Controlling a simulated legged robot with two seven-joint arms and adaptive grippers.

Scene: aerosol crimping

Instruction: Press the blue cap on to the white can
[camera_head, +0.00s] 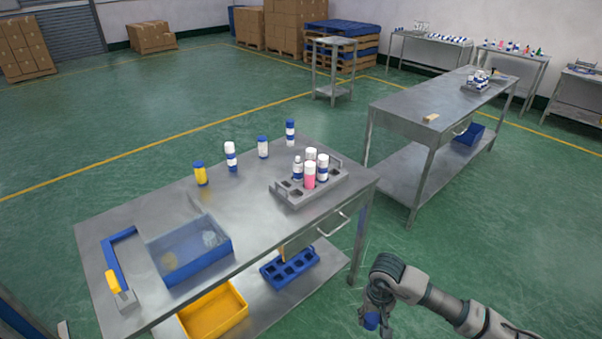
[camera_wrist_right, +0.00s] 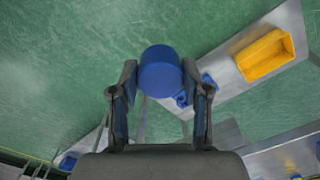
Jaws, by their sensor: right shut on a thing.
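My right gripper (camera_head: 374,307) is at the lower right of the head view, out past the near table's right edge. It is shut on a blue cap (camera_head: 371,321). In the wrist view the cap (camera_wrist_right: 159,72) sits between the two fingertips over green floor. The grey rack (camera_head: 284,196) on the near table holds several cans, including a white can with a blue band (camera_head: 297,171) and a pink one. Which white can the task means is not clear. My left gripper does not show.
The near steel table (camera_head: 110,230) also bears several standing cans, a blue-rimmed clear bin (camera_head: 193,270) and a blue-and-yellow tool (camera_head: 115,280). A yellow bin (camera_head: 215,310) and a blue rack (camera_head: 290,268) are below. A second table (camera_head: 400,115) stands behind; floor between is clear.

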